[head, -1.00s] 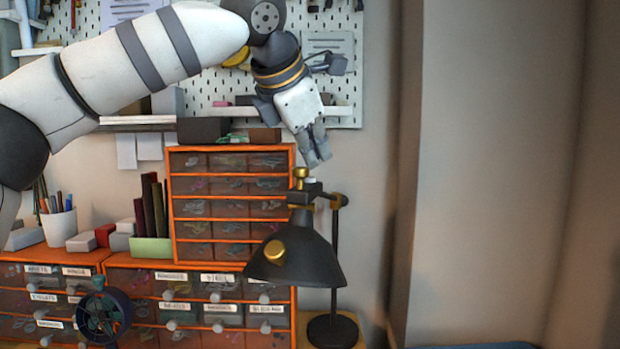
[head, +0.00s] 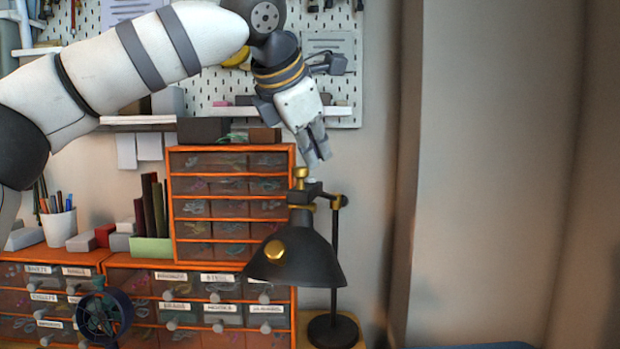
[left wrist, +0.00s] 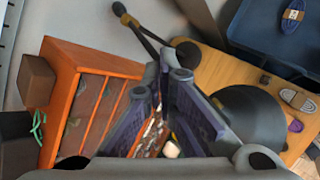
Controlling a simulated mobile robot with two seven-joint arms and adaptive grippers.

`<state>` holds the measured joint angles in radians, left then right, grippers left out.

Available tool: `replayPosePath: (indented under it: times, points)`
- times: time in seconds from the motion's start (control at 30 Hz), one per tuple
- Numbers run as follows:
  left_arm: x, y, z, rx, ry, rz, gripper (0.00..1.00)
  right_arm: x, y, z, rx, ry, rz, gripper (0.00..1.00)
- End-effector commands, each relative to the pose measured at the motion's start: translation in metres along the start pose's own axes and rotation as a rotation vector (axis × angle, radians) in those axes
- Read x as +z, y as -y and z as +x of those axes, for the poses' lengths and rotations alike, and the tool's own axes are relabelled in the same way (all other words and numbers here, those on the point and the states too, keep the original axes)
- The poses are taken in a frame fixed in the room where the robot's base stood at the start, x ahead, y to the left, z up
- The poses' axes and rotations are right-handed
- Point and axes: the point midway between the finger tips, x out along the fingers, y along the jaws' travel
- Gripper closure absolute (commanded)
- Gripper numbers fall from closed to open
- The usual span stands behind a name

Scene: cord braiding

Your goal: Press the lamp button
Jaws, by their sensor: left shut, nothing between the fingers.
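The black desk lamp (head: 297,258) stands right of centre in the head view, with a domed shade, a thin post and a round base. A gold knob (head: 274,250) sits on the shade and another gold knob (head: 300,174) tops the dark head block. A small pale cap beside the upper knob may be the button; it is too small to tell. My left gripper (head: 318,163) is shut and empty, pointing down just above the lamp's head; contact cannot be told. In the left wrist view the shade (left wrist: 252,112) is right of the fingers (left wrist: 165,78). My right gripper is not in view.
An orange drawer cabinet (head: 230,197) stands left of the lamp, on lower labelled drawers (head: 200,296). A pegboard with a shelf (head: 338,112) is behind my arm. The wall right of the lamp is bare.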

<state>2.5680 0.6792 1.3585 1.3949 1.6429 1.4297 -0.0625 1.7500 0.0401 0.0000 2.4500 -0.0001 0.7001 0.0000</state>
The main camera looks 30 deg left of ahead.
Motion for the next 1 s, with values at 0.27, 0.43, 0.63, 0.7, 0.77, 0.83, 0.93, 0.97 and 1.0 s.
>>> replayPosePath:
  times: [0.27, 0.43, 0.63, 0.7, 0.77, 0.83, 0.93, 0.97, 1.0]
  points:
    - [-0.0008, 0.0008, 0.001, 0.0, 0.0, 0.0, 1.0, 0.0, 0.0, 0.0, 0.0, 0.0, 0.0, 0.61]
    - [-0.004, 0.0036, 0.0053, 0.0, 0.001, 0.0, 1.0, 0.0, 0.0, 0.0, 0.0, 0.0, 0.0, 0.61]
    - [-0.0044, 0.0043, 0.006, 0.0, 0.0, 0.0, 1.0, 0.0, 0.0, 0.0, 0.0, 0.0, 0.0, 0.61]
    - [-0.0044, 0.0043, 0.006, 0.0, 0.0, 0.0, 1.0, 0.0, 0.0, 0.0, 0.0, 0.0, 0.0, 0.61]
    - [-0.0044, 0.0044, 0.0061, 0.0, 0.0, 0.0, 1.0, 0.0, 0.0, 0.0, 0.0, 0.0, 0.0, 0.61]
    - [-0.0047, 0.0046, 0.0064, 0.0, 0.0, 0.0, 1.0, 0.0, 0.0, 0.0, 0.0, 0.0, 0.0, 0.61]
    - [-0.0053, 0.0051, 0.0072, 0.0, 0.0, 0.0, 1.0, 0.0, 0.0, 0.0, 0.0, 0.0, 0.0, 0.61]
    - [-0.0055, 0.0053, 0.0075, 0.0, 0.0, 0.0, 1.0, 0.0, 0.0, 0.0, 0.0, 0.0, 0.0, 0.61]
    - [-0.0057, 0.0056, 0.0079, 0.0, -0.001, 0.0, 1.0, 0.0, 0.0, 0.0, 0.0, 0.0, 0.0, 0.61]
